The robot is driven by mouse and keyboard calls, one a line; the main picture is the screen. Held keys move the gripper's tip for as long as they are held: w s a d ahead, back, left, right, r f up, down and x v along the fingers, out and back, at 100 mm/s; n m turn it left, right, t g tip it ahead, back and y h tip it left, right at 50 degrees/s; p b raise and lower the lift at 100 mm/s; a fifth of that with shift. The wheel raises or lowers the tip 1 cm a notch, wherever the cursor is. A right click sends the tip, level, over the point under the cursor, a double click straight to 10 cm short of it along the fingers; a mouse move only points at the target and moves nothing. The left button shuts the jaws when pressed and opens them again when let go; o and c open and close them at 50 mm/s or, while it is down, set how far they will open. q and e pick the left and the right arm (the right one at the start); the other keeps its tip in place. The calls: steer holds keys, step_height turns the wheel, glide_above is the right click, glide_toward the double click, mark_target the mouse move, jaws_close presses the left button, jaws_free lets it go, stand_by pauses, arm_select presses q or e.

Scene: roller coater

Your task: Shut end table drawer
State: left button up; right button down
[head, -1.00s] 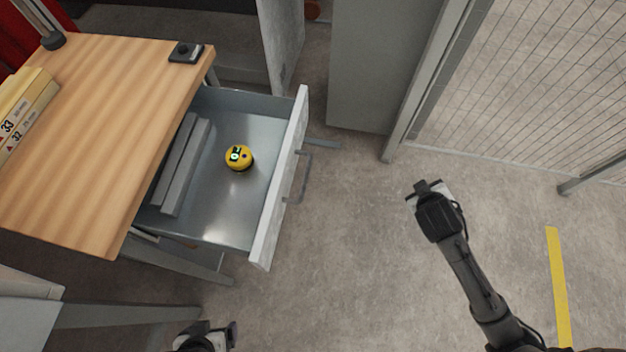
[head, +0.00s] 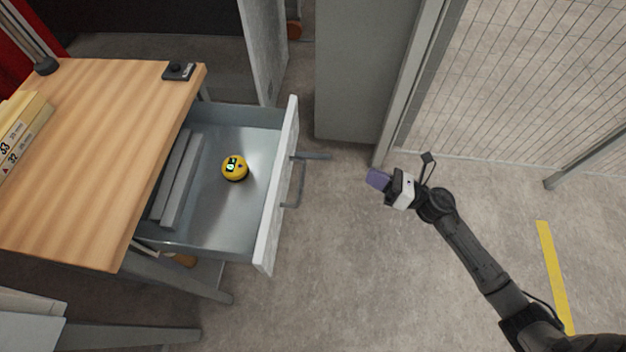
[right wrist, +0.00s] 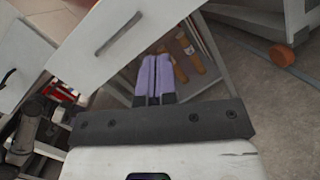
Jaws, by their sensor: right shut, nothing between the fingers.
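The end table (head: 105,130) has a wooden top and stands at the left in the head view. Its metal drawer (head: 215,215) is pulled out to the right. The drawer's pale front (head: 277,190) carries a grey bar handle (head: 298,184). A yellow round device (head: 235,168) and grey bars (head: 177,180) lie inside. My right gripper (head: 378,179) is to the right of the drawer front, apart from it, with its purple fingers pointing left. In the right wrist view, its fingers (right wrist: 153,78) are together and empty, and the drawer front (right wrist: 105,45) shows beyond them. My left gripper is not in view.
A grey cabinet (head: 362,75) and a wire mesh fence (head: 510,80) stand behind my right gripper. Yellow boxes (head: 22,125) and a small black device (head: 178,71) rest on the tabletop. Open floor (head: 340,250) lies right of the drawer.

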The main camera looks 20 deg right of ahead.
steer(key=w+a+r+n+g+y+b, duration=0.1)
steer(key=w+a+n+g+y, duration=0.1)
steer(key=a+n, duration=0.2)
steer(key=w+a+r+n+g+y+b, duration=0.1)
steer(key=a+n, duration=0.3)
steer(key=a, duration=0.6)
steer(key=shift+w+a+r+g+y, duration=0.2)
steer(key=shift+w+r+g+y, duration=0.25)
steer(key=shift+w+g+y, duration=0.1)
